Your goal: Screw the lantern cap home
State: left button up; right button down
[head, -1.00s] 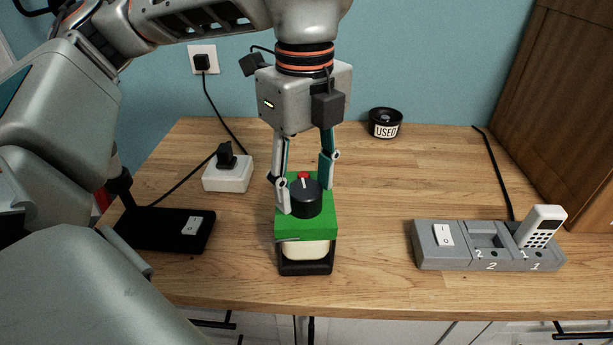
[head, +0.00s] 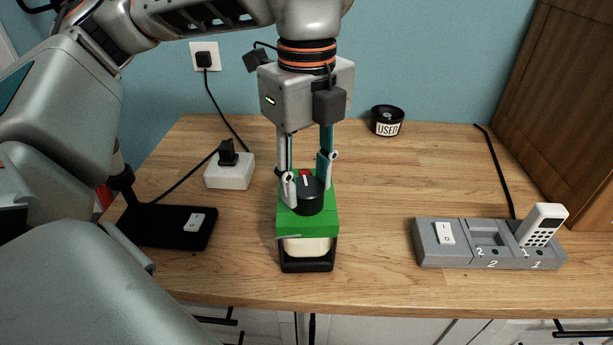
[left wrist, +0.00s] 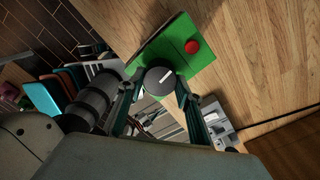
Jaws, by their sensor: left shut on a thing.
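The lantern (head: 307,256) stands upright on the wooden counter, with a green top (head: 308,224), a cream body and a black base. The black round cap (head: 308,197) with a white pointer line sits on the green top; it also shows in the left wrist view (left wrist: 160,80). A red button (left wrist: 192,46) is beside the cap on the green top. My left gripper (head: 306,180) comes down from above and is shut on the cap, one finger at each side. The threads under the cap are hidden. My right gripper is not in view.
A grey two-slot dock (head: 460,258) with a white handset (head: 541,226) stands at right. A black switch box (head: 160,228) and a white plug block (head: 229,178) are at left, with cords. A black "USED" tub (head: 387,121) is at the back. The counter between is clear.

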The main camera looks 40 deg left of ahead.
pick_arm(q)
jog(key=shift+m, duration=0.8)
grip_shut()
jog(key=shift+m+p, duration=0.3)
jog(key=shift+m, duration=0.2)
jog(key=shift+m+p, duration=0.3)
jog(key=shift+m, duration=1.2)
jog(key=shift+m, duration=0.8)
jog(key=shift+f+m+p, duration=0.15)
jog(key=shift+m+p, duration=0.2)
jog(key=shift+m, duration=0.35)
